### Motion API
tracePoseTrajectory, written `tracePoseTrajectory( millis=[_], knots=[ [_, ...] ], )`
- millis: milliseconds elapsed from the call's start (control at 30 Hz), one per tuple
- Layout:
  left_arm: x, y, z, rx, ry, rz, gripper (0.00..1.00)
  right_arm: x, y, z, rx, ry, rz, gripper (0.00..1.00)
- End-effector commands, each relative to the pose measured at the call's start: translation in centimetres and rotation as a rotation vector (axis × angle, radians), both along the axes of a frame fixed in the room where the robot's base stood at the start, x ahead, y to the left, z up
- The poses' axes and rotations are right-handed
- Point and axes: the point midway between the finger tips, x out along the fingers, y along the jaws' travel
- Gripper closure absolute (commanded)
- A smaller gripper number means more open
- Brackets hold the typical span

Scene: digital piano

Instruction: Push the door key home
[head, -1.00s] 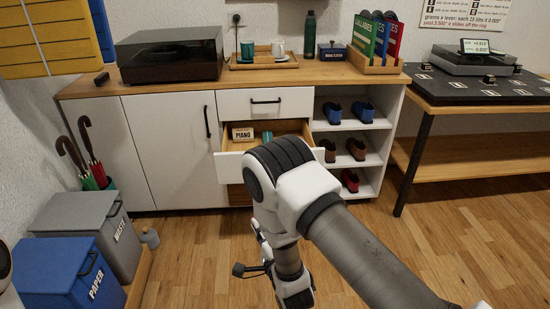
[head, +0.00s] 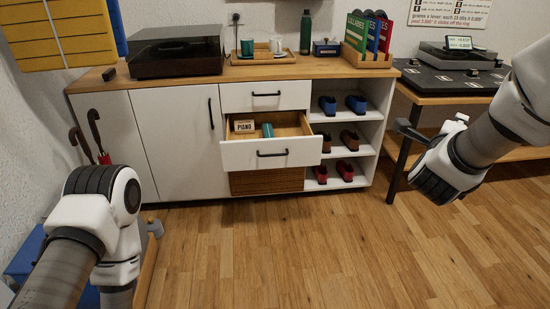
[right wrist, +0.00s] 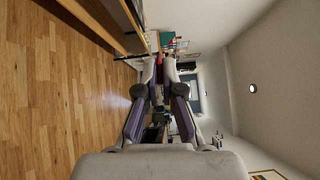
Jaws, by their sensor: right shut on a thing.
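My right arm comes in from the right edge in the head view. Its gripper (head: 410,130) is in the air in front of the dark-topped table, mostly hidden behind its own wrist. In the right wrist view the fingers (right wrist: 159,62) come close together at the tips. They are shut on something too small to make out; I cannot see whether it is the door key. No door or lock can be made out.
A white sideboard has an open drawer (head: 290,152) holding a PIANO card (head: 244,126) and a teal thing (head: 267,130). Shoes fill the shelves beside it. The dark-topped table (head: 450,82) stands at the right. The wooden floor (head: 300,250) in front is clear.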

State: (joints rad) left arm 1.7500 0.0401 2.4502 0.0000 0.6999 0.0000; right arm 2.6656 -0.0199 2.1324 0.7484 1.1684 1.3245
Motion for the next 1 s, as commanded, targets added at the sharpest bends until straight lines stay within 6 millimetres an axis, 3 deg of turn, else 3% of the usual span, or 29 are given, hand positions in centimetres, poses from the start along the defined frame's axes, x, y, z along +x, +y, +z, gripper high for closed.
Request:
tracePoseTrajectory(
  millis=[367, 467, 567, 800, 1000],
  knots=[
    [0.0, 0.0, 0.0, 0.0, 0.0, 0.0, 0.6, 0.1, 0.1, -0.1, -0.002, 0.0, 0.002, 1.0],
    [0.0, 0.0, 0.0, 0.0, 0.0, 0.0, 0.6, 0.2, 0.1, -1.2, -0.002, 0.004, 0.002, 1.0],
    [0.0, 0.0, 0.0, 0.0, 0.0, 0.0, 0.6, 0.5, 0.3, -4.5, -0.003, 0.009, 0.006, 1.0],
    [0.0, 0.0, 0.0, 0.0, 0.0, 0.0, 0.6, 0.5, 2.7, -18.9, -0.003, 0.011, 0.083, 1.0],
    [0.0, 0.0, 0.0, 0.0, 0.0, 0.0, 0.6, -0.2, 5.7, -26.8, 0.0, 0.003, 0.206, 1.0]
  ],
)
